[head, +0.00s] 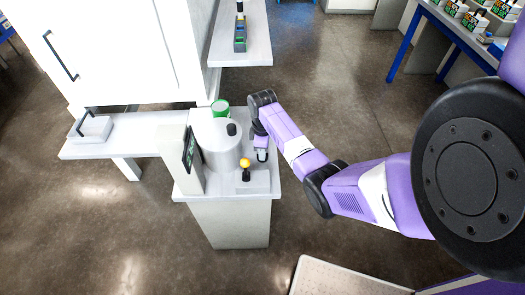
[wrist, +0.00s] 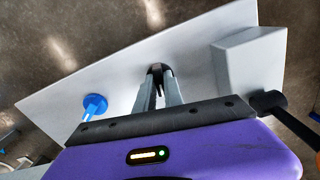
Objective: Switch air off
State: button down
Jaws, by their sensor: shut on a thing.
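My gripper (head: 262,154) is beside the grey cylinder on the small bench, low near its top surface. In the wrist view my gripper (wrist: 157,72) has its two fingers close together over the white bench top (wrist: 110,72), shut on a small dark part between the tips. The fingers mostly hide this part, and I cannot tell whether it is the air switch or how it is turned. A blue knob (wrist: 94,103) on the bench top stands to the left of the fingers, apart from them.
A pale box (wrist: 250,60) stands right of the fingers in the wrist view, near a black lever (wrist: 270,104). In the head view a yellow-knobbed lever (head: 245,163), a grey cylinder (head: 214,148), a dark screen (head: 189,150) and a green can (head: 220,108) crowd the bench.

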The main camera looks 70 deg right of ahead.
jog(key=shift+n+p, duration=0.3)
jog(key=shift+n, duration=0.8)
jog(key=c, duration=1.5)
grip_release()
jog(key=shift+o, duration=0.2)
jog(key=shift+r, duration=3.95)
